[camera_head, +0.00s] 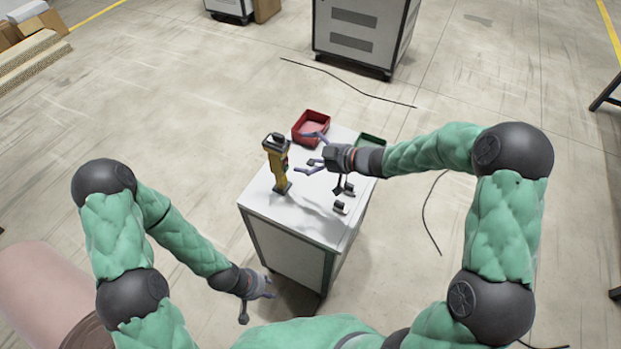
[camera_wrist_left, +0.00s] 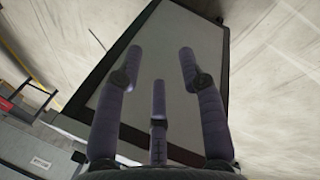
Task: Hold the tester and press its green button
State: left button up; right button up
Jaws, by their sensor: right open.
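The tester (camera_head: 277,160) is a yellow and black handheld device. It stands upright on the white top of a cabinet (camera_head: 310,222), left of centre in the head view; its green button cannot be made out. My right gripper (camera_head: 307,154) is open above the cabinet top, just right of the tester, with its fingers pointing left towards it and nothing between them. My left gripper (camera_head: 262,300) is low, in front of the cabinet and below its top. In the left wrist view its fingers (camera_wrist_left: 160,65) are spread and empty, with the cabinet's side panel beyond.
A red bin (camera_head: 312,115) sits at the back of the cabinet top, and a green bin (camera_head: 371,140) at its back right. Small dark and pale parts (camera_head: 341,204) lie near the right edge. Cables lie on the floor. A grey cabinet (camera_head: 352,45) stands far behind.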

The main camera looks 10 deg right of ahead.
aim_at(279, 152)
pick_arm(q)
jog(key=w+d+r+t+h, duration=0.1)
jog(key=w+d+r+t, duration=0.15)
jog(key=d+r, duration=0.55)
jog(key=w+d+r+t+h, duration=0.1)
jog(key=w+d+r, duration=0.2)
jog(key=d, duration=1)
jog(key=w+d+r+t+h, duration=0.1)
jog(key=w+d+r, duration=0.2)
jog(key=d+r, duration=0.5)
jog(key=w+d+f+n+t+y, duration=0.1)
jog(key=w+n+t+y, duration=0.1)
jog(key=w+n+t, duration=0.5)
jog(key=w+d+f+n+t+y, duration=0.15)
jog(key=w+n, duration=0.25)
jog(key=w, duration=0.5)
jog(key=s+a+r+n+t+y, duration=0.1)
jog(key=s+a+n+y, duration=0.2)
jog(key=a+n+y, duration=1)
jog(key=shift+r+t+y, duration=0.15)
jog(key=shift+t+y, duration=0.25)
jog(key=shift+y, duration=0.05)
pick_arm(e)
jog(key=x, duration=1)
jog(key=shift+w+a+f, duration=0.25)
pick_arm(q)
jog(key=shift+s+a, duration=0.1)
